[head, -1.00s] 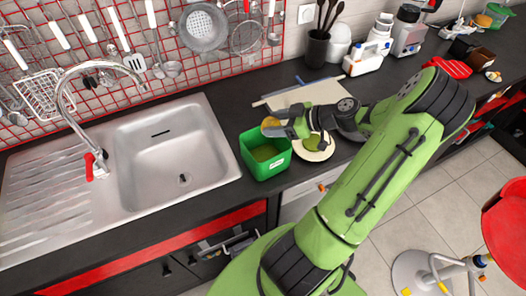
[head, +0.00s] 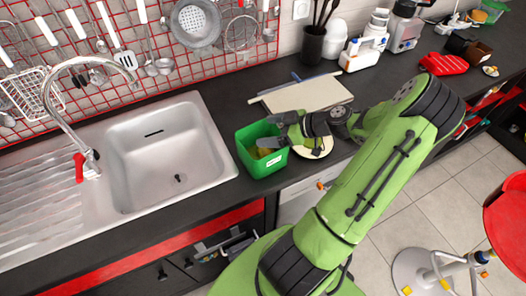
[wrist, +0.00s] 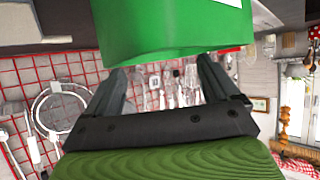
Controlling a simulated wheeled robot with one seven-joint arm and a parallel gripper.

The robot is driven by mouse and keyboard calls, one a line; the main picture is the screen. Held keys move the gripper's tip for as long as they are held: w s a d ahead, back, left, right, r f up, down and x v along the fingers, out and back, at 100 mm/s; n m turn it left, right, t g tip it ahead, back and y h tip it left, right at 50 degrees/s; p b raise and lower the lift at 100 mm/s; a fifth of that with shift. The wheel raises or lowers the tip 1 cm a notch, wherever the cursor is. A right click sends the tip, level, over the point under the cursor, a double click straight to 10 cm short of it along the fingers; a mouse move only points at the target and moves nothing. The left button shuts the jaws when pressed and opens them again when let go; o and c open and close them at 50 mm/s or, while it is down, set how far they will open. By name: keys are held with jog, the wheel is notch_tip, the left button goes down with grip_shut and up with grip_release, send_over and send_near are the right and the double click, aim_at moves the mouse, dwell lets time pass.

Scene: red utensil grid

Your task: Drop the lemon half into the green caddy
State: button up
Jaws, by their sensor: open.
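The green caddy (head: 262,167) stands on the dark counter just right of the sink. It also fills the top of the wrist view (wrist: 170,28). My gripper (head: 271,131) is over the caddy's opening from the right, with its fingers spread apart. In the wrist view the gripper (wrist: 164,80) is open and no lemon shows between its fingers. A yellowish patch (head: 263,151) shows inside the caddy below the fingers. It looks like the lemon half, but it is small and partly hidden by the gripper.
A steel sink (head: 165,150) with a tap lies left of the caddy. A round plate (head: 318,151) sits close to its right, partly under my arm. A pale cutting board (head: 307,95) lies behind. Utensils hang on the red wall grid (head: 120,62).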

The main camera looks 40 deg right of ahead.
jog(key=p+v, duration=0.1)
jog(key=v, duration=1.4)
jog(key=shift+s, duration=0.35)
jog(key=shift+d+r, duration=0.1)
jog(key=w+a+r+m+g+h, duration=0.15)
jog(key=w+a+g, duration=0.25)
jog(key=a, duration=0.5)
jog(key=w+a+r+g+h, duration=0.1)
jog(key=w+a+r+g, duration=0.3)
jog(key=a, duration=0.5)
jog(key=s+a+r+m+t+h, duration=0.3)
jog(key=s+a+r+m, duration=0.1)
jog(key=s+a, duration=0.6)
jog(key=shift+a+r, duration=0.3)
jog(key=shift+a, duration=0.85)
jog(key=shift+s+h, duration=0.1)
jog(key=shift+h, duration=0.15)
